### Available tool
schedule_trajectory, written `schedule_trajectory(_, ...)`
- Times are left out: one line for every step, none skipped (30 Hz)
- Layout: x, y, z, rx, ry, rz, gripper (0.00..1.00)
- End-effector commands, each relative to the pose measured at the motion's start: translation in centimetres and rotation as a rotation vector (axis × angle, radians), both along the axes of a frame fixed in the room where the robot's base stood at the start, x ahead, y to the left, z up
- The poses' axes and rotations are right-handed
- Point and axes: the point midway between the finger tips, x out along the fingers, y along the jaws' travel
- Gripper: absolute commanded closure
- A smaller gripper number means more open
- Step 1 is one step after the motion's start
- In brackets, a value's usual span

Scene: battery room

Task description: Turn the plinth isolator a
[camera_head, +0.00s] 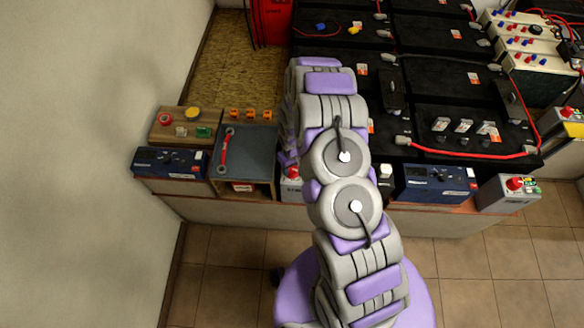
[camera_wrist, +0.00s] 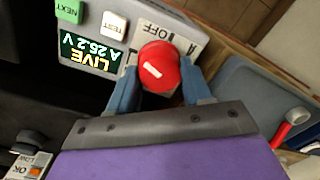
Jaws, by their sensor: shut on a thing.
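The plinth isolator a (camera_wrist: 98,22) is a light grey box in the wrist view. Its display (camera_wrist: 84,42) reads LIVE, A 26.2 V, upside down. Its round red knob (camera_wrist: 160,62) has a white bar mark, and an OFF label shows beside it. My gripper (camera_wrist: 160,85) has its blue fingers on both sides of the knob and is shut on it. In the head view, part of the isolator (camera_head: 291,188) shows left of my arm, which hides the rest of it and most of my gripper.
A grey mat with a red cable (camera_head: 225,150) lies left of the isolator. A blue meter (camera_head: 171,161) and wooden board (camera_head: 187,125) stand farther left. Black batteries (camera_head: 453,85) fill the space behind. A blue unit (camera_head: 436,182) and another red-knobbed box (camera_head: 508,194) are at right.

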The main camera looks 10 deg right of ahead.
Motion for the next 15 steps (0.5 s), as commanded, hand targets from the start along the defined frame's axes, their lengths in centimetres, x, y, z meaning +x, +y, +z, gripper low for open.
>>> schedule_trajectory(-0.06, 0.04, -0.17, 0.001, 0.001, 0.04, 0.81)
schedule_trajectory(-0.06, 0.04, -0.16, 0.001, 0.001, 0.066, 0.81)
schedule_trajectory(-0.06, 0.04, -0.17, 0.001, 0.001, 0.099, 0.81)
schedule_trajectory(-0.06, 0.05, -0.17, 0.0, 0.001, 0.124, 0.81)
schedule_trajectory(-0.06, 0.05, -0.16, 0.0, 0.001, 0.145, 0.81)
schedule_trajectory(-0.06, 0.06, -0.16, 0.0, 0.002, 0.174, 0.81)
schedule_trajectory(-0.06, 0.06, -0.16, 0.001, 0.002, 0.195, 0.81)
schedule_trajectory(-0.08, 0.06, -0.16, 0.0, 0.002, 0.214, 0.81)
schedule_trajectory(-0.09, 0.06, -0.16, 0.0, 0.002, 0.238, 0.81)
schedule_trajectory(-0.09, 0.06, -0.16, 0.0, 0.003, 0.256, 0.81)
schedule_trajectory(-0.09, 0.06, -0.16, 0.0, 0.003, 0.272, 0.81)
schedule_trajectory(-0.11, 0.06, -0.16, 0.0, 0.004, 0.291, 0.81)
schedule_trajectory(-0.12, 0.06, -0.16, 0.0, 0.004, 0.304, 0.81)
schedule_trajectory(-0.12, 0.06, -0.15, 0.0, 0.004, 0.316, 0.81)
schedule_trajectory(-0.13, 0.05, -0.15, 0.0, 0.004, 0.331, 0.81)
